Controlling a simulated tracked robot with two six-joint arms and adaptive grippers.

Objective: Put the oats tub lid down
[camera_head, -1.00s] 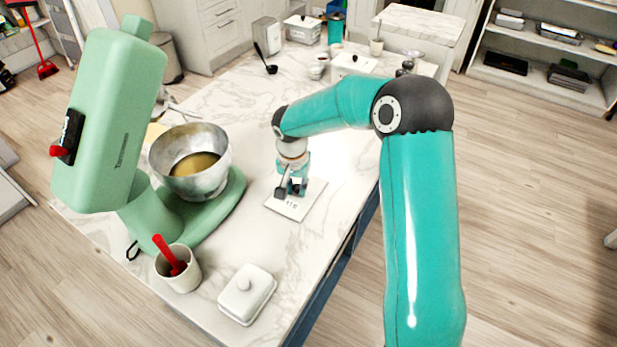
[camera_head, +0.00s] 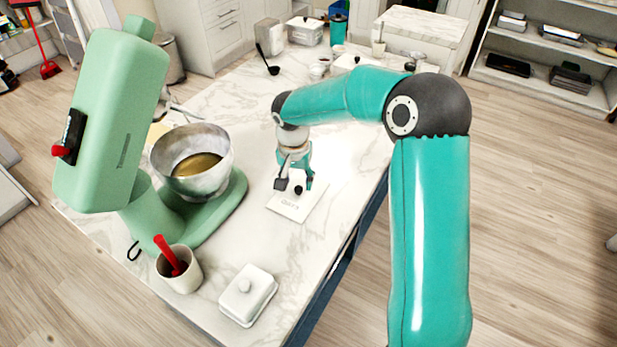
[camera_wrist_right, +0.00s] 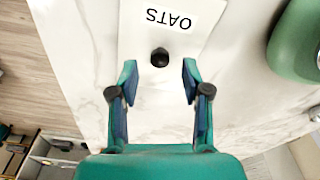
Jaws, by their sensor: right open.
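The oats tub lid (camera_head: 294,208) is a flat white plate lettered OATS with a black knob (camera_head: 298,190). It lies flat on the marble counter, to the right of the green mixer. The wrist view shows the lid (camera_wrist_right: 210,15) at the top, its knob (camera_wrist_right: 160,57) centred between the lines of the fingers. My right gripper (camera_head: 295,181) is open just above the knob. In the wrist view the right gripper's fingers (camera_wrist_right: 160,80) are spread apart with nothing between the tips. My left gripper is in neither view.
The green stand mixer (camera_head: 108,125) with a metal bowl (camera_head: 215,178) stands left of the lid. A cup (camera_head: 183,278) with a red utensil and a white butter dish (camera_head: 247,297) stand at the near end. Counter (camera_head: 250,235) around the lid is clear.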

